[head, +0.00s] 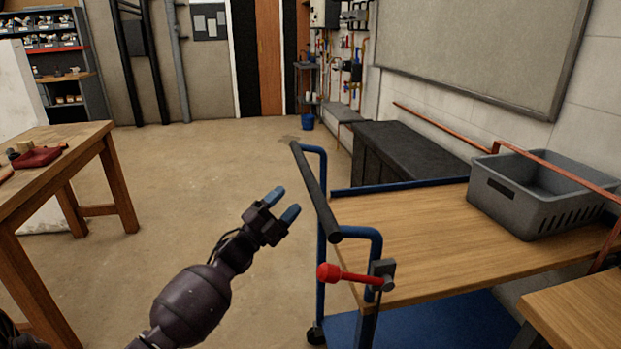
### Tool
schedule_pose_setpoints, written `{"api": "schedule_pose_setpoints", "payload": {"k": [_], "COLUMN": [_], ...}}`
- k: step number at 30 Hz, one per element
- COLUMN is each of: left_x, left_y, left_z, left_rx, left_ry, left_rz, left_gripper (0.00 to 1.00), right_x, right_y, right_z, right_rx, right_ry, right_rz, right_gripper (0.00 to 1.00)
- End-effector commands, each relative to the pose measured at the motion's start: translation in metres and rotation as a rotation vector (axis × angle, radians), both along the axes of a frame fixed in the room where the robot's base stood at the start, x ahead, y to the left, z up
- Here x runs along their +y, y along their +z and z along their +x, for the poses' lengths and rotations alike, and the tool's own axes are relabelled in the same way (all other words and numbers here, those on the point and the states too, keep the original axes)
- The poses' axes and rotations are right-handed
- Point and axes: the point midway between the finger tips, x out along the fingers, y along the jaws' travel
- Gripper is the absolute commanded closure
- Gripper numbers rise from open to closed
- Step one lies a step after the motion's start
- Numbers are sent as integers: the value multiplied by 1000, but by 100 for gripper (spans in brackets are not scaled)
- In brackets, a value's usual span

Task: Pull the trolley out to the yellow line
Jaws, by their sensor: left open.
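The trolley (410,222) stands on the right, with a wooden top, a blue frame and a blue lower deck. Its black push handle (314,190) faces left, on blue uprights. A red-knobbed lever (345,275) sits at the near corner below the handle. My left gripper (283,204) is open and empty, with blue fingertips. It appears just left of the handle, apart from it. My right gripper is out of view. No yellow line shows.
A grey crate (520,217) sits on the trolley top. A black chest (405,155) stands behind the trolley. A wooden bench (60,150) is at left, and another wooden surface (580,310) is at the near right. The floor (210,190) between bench and trolley is clear.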

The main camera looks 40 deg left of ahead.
Motion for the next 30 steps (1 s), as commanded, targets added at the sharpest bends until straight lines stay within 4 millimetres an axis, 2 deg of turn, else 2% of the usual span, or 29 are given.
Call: {"api": "schedule_pose_setpoints", "payload": {"k": [9,15,28,30], "left_x": [-12,-16,-18,-18], "left_y": [28,39,43,43], "left_z": [46,64,71,71], "left_rx": [0,0,2,2], "left_ry": [-2,-1,0,0], "left_rz": [-1,-2,-2,-2], "left_gripper": [45,45,45,54], "right_x": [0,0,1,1], "right_y": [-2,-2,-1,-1], "right_z": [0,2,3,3], "right_rx": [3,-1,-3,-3], "right_ry": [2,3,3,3], "right_rz": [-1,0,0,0], "right_gripper": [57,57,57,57]}}
